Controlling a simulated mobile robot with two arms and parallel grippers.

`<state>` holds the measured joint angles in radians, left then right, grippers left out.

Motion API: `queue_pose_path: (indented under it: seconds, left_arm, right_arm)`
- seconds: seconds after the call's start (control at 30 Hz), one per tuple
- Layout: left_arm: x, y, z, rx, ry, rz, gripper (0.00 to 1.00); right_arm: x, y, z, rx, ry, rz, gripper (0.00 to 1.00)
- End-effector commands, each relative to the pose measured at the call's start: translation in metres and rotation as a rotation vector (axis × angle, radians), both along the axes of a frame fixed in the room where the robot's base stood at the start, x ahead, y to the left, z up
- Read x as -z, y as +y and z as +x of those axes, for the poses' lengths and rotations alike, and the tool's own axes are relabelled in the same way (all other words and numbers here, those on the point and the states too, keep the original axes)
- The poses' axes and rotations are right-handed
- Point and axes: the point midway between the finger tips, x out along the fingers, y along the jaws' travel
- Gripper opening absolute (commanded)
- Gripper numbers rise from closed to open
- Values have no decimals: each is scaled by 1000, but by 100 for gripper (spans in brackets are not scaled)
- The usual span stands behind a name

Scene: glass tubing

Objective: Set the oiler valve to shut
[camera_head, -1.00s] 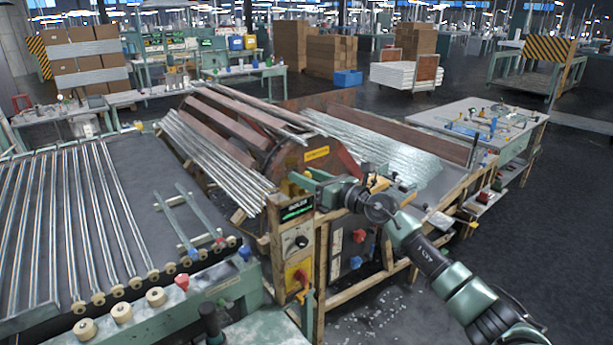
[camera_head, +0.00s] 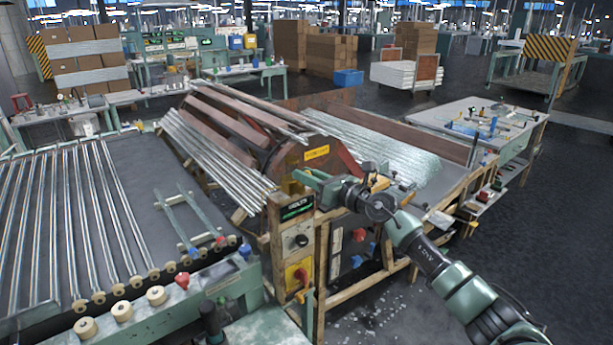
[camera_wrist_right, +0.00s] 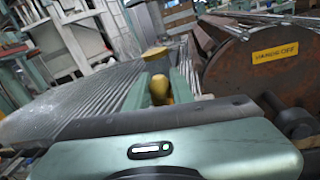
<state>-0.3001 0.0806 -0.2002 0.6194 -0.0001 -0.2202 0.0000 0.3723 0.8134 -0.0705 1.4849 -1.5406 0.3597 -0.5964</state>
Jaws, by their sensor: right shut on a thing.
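My right gripper (camera_head: 305,177) is at the top of the wooden post beside the rusty drum, above a small dark sign (camera_head: 297,208). In the right wrist view its two green fingers are shut on a rounded yellow knob (camera_wrist_right: 158,88), which appears to be the oiler valve's handle. Its lower part is hidden by the gripper body, so I cannot tell the valve's setting. In the head view the fingers hide the knob. My left gripper is not in view.
The drum (camera_head: 340,163) with a yellow label stands just behind the gripper. Below the sign are a black dial (camera_head: 302,241) and a red switch on a yellow plate (camera_head: 299,276). Glass tubes (camera_head: 215,155) lie close at left. Open floor (camera_head: 450,270) lies at right.

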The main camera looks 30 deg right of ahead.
Motion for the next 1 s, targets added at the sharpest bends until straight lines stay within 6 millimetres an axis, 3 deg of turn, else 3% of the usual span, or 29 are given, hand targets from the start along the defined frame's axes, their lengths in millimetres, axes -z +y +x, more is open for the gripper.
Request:
queue_pose_path:
  seconds: [0.37, 1.0]
  left_arm:
    - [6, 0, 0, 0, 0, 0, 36]
    - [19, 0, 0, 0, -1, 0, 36]
  right_arm:
    - [3, -7, 0, 2, 11, 126, 0]
    - [20, -31, 3, 3, 58, 716, 0]
